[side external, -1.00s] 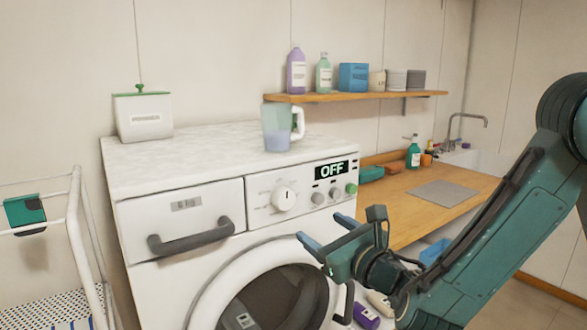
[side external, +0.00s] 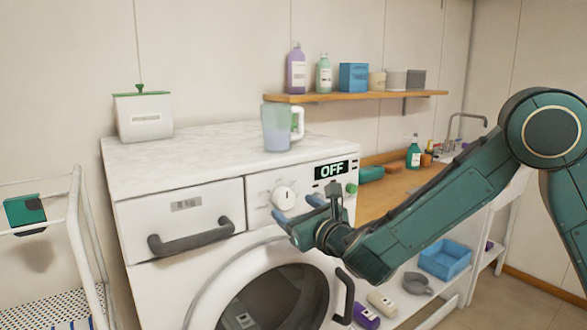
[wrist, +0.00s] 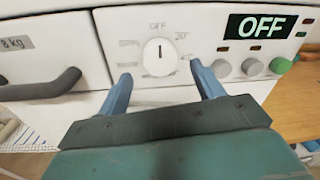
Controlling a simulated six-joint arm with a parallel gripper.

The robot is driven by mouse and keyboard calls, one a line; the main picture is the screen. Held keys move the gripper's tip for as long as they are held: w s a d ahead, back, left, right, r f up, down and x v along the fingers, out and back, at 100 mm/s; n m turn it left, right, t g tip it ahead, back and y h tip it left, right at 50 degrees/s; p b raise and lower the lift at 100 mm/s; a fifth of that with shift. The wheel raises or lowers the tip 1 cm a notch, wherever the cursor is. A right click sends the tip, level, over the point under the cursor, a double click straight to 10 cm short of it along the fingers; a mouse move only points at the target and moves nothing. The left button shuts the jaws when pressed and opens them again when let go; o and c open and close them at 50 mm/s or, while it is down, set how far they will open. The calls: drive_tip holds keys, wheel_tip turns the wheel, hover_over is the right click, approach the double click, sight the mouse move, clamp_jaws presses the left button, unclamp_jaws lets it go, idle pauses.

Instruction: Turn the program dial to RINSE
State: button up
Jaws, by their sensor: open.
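The white program dial (side external: 284,197) is on the washing machine's front panel, and its pointer mark points up toward OFF. The display (side external: 332,170) reads OFF. My gripper (side external: 293,207) is open and empty just in front of the dial, slightly below it. In the wrist view its two blue fingertips (wrist: 159,76) stand either side of and below the dial, apart from it.
Right of the dial are two grey buttons (wrist: 252,66) and a green one (wrist: 281,65). The drawer's dark handle (side external: 190,240) juts out at left. A measuring jug (side external: 276,128) stands on the machine top. The round door (side external: 270,295) is below.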

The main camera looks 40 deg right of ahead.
sight(287, 202)
drive_tip(key=shift+w+d, duration=0.15)
drive_tip(key=shift+w, duration=1.6)
drive_tip(key=c, duration=1)
